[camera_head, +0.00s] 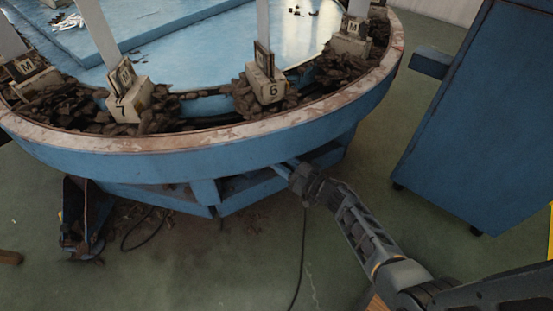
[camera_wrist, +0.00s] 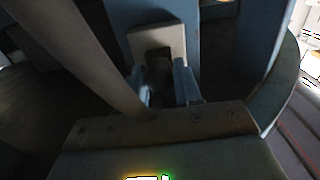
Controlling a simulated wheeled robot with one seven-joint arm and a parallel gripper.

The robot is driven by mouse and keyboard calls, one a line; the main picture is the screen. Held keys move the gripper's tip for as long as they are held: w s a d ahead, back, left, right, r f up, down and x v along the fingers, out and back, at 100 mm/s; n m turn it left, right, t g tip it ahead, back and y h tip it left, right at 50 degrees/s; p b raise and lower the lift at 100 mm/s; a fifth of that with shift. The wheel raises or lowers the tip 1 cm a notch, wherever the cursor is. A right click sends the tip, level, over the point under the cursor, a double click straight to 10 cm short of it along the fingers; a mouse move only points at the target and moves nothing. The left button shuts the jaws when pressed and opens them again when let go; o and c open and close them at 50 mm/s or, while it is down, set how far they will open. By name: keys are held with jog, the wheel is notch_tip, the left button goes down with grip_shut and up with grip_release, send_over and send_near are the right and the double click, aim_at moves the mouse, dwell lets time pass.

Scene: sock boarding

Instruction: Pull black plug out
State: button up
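In the head view my gripper (camera_head: 290,168) reaches under the rim of the round blue machine, at its lower blue frame. A black cable (camera_head: 304,235) hangs down from near my gripper to the floor. In the wrist view a pale socket plate (camera_wrist: 147,42) is mounted on a blue surface. A dark block that looks like the black plug (camera_wrist: 158,62) sits at its lower middle. My two grey fingers (camera_wrist: 166,88) are apart, one on each side of this dark shape. It is too dark to tell whether they touch it. In the head view the plug is hidden.
The round machine (camera_head: 180,163) carries numbered boxes among dark lumps on its rim. A tall blue cabinet (camera_head: 480,120) stands at the right. Another cable (camera_head: 145,240) and a dark pedal-like stand (camera_head: 82,225) are on the left. The green floor in front is mostly clear.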

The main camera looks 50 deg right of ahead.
jog(key=shift+w+b, duration=0.3)
jog(key=shift+w, duration=0.95)
jog(key=shift+s, duration=0.15)
dwell(0.4)
jog(key=shift+c, duration=0.4)
jog(key=c, duration=0.4)
jog(key=o, duration=0.6)
jog(key=shift+o, duration=0.2)
jog(key=shift+s, duration=0.1)
jog(key=s+p, duration=0.2)
jog(key=s, duration=0.5)
jog(key=shift+s, duration=0.4)
jog(key=shift+d, duration=0.1)
